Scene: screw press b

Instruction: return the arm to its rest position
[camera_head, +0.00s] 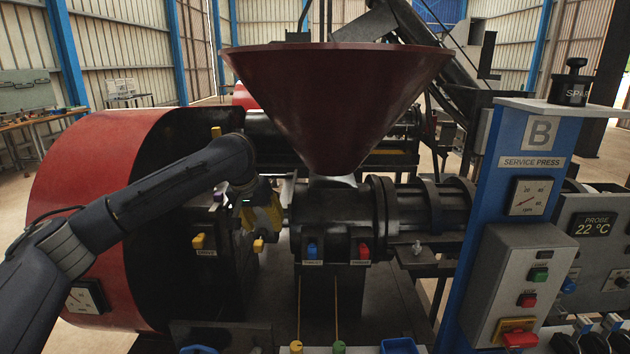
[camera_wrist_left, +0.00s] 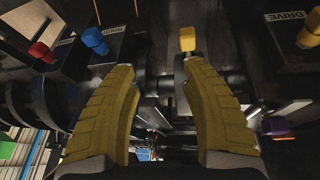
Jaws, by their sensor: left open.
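My left arm (camera_head: 150,195) reaches in from the left across the red drum. My left gripper (camera_head: 266,222) has yellow fingers and is by the press, left of the central block. In the left wrist view its two fingers (camera_wrist_left: 160,75) stand apart with nothing held between them. A yellow knob (camera_wrist_left: 187,38) shows just past the right fingertip; whether they touch I cannot tell. My right gripper is not in view.
A blue knob (camera_head: 312,250) and a red knob (camera_head: 364,251) sit on the central block. Another yellow knob (camera_head: 198,241) is on the dark housing. The red hopper (camera_head: 335,95) stands above. The blue panel post (camera_head: 515,170) is at the right.

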